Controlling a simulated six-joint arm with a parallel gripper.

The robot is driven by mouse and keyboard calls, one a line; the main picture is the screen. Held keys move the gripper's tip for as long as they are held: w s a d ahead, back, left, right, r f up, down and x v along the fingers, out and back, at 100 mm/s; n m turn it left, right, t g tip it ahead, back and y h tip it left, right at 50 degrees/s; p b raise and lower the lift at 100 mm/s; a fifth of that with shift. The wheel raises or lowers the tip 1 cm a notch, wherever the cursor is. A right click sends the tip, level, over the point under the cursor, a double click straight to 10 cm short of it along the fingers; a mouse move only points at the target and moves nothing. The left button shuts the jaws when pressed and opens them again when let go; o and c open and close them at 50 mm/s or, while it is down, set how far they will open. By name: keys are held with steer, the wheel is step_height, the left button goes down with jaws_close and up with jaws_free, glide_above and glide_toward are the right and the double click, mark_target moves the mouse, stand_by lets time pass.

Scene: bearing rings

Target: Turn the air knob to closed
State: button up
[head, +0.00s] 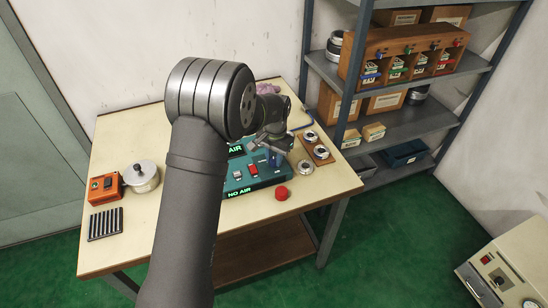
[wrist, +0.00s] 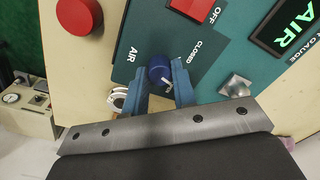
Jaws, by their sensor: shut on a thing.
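The blue air knob (wrist: 159,68) sits on the teal panel (wrist: 215,65) in the wrist view, between the printed words AIR and CLOSED. My gripper (wrist: 161,74) is shut on this knob, with one blue finger on each side. A small pale mark shows on the knob's lower right side; I cannot tell for sure which way the knob points. In the head view my gripper (head: 273,156) is over the right part of the panel (head: 232,172), and the knob is mostly hidden there. A green NO AIR sign (head: 240,192) is lit at the panel's front.
A red button (head: 281,193) stands at the panel's front right. A red switch (head: 253,169) and a metal square knob (wrist: 235,86) are near the fingers. Ring parts on a wooden board (head: 316,148) lie to the right.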

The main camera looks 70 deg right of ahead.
mark_target(275, 159)
steer(key=n, duration=1.2)
steer(key=shift+n, duration=0.3)
stand_by(0.4)
steer(key=o, duration=1)
steer(key=r, duration=1.7)
steer(key=shift+s+d+r, duration=0.1)
steer(key=shift+d+r, duration=0.15)
steer(key=shift+f, duration=0.1)
steer(key=f, duration=1.7)
steer(key=shift+a+f, duration=0.15)
steer(key=shift+a, duration=0.05)
